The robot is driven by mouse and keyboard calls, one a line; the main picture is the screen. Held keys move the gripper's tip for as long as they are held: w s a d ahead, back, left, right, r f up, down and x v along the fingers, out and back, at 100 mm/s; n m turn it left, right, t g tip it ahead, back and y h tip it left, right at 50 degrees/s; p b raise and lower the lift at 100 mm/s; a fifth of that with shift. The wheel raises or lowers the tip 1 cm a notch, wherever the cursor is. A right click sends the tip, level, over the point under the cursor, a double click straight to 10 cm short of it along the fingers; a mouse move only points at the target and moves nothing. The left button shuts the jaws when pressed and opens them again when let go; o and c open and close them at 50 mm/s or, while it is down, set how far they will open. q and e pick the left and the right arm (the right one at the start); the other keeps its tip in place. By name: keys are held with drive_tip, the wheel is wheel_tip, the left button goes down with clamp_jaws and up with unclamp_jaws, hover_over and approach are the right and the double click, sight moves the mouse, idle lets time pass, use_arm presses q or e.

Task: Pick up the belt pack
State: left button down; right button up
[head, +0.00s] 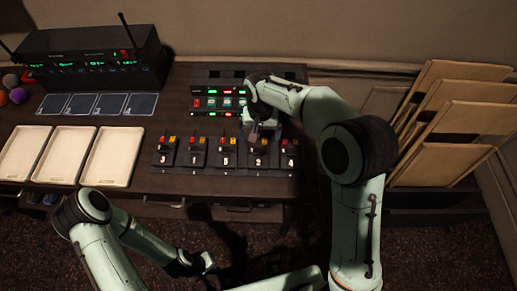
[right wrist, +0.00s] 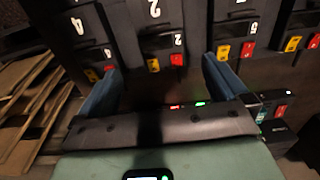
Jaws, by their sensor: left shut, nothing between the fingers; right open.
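Several black belt packs stand in a row at the desk's front, numbered 3 (head: 163,153), 1 (head: 193,153), 5 (head: 225,153), 2 (head: 257,160) and 4 (head: 289,155) from left to right, each with a red and a yellow part on top. My right gripper (head: 262,131) is open above pack 2. In the right wrist view its blue fingers (right wrist: 160,64) are spread to either side of pack 2 (right wrist: 163,38), with pack 4 (right wrist: 86,30) and pack 5 (right wrist: 237,28) beside. Contact cannot be told. My left gripper (head: 200,264) is shut and empty, low in front of the desk.
A rack unit (head: 215,90) with lit displays stands behind the packs. Three cream trays (head: 112,157) and several dark cards lie left, below a receiver with antennas (head: 92,55). Wooden panels (head: 455,110) stand in a rack at right. Neighbouring packs leave narrow gaps.

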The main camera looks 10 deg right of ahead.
sight(259, 148)
drive_tip(key=shift+f, duration=0.8)
drive_tip(key=f, duration=0.5)
drive_tip(key=shift+s+a, duration=0.15)
drive_tip(key=shift+a, duration=0.05)
drive_tip(key=c, duration=1.2)
